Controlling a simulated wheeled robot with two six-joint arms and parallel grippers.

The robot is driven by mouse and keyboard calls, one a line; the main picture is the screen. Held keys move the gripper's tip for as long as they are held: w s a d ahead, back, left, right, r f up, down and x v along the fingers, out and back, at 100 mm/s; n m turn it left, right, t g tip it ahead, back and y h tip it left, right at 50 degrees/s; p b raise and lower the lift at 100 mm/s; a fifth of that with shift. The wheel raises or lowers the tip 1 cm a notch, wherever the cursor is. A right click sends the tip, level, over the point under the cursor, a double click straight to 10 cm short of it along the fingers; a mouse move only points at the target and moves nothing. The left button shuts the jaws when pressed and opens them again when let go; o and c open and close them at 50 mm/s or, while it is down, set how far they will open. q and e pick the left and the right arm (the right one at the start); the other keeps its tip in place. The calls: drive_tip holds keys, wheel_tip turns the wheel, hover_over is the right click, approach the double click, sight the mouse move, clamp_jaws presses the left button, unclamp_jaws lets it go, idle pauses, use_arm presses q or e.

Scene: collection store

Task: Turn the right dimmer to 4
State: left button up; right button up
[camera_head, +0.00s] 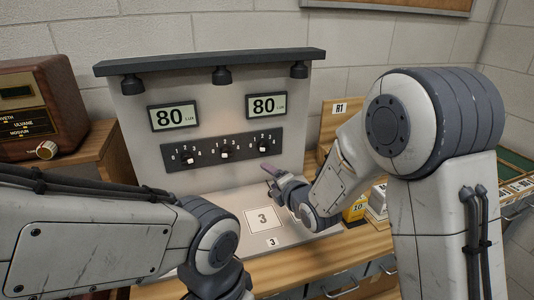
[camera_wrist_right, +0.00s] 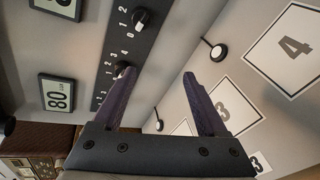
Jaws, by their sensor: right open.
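The right dimmer (camera_head: 264,148) is a small black knob with a light mark, at the right end of a dark panel (camera_head: 208,162) on a grey board. It also shows at the top of the right wrist view (camera_wrist_right: 140,18). Its exact setting is too small to read. My right gripper (camera_head: 271,178) is just below and in front of this dimmer in the head view. Its two purple fingers (camera_wrist_right: 159,74) are apart with nothing between them, not touching the right dimmer. The middle dimmer (camera_wrist_right: 122,68) shows close to one fingertip. My left gripper is out of view; only its arm shows.
Two displays reading 80 LUX (camera_head: 174,116) (camera_head: 266,106) hang above the panel, under a lamp bar (camera_head: 212,60). A left dimmer (camera_head: 187,158) shares the panel. A card marked 3 (camera_head: 263,219) lies below. A wooden radio (camera_head: 40,110) stands at left, a yellow box (camera_head: 355,208) at right.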

sight(267, 150)
drive_tip(key=w+n+t, duration=0.1)
drive_tip(key=w, duration=0.3)
drive_tip(key=w+a+n+t+y+p, duration=0.1)
drive_tip(key=w+n, duration=0.1)
drive_tip(key=w, duration=0.2)
drive_tip(key=w+r+n+t+p, duration=0.1)
drive_tip(key=w+n, duration=0.1)
drive_tip(key=w, duration=0.3)
drive_tip(key=shift+a+r, duration=0.1)
drive_tip(key=shift+a, duration=0.1)
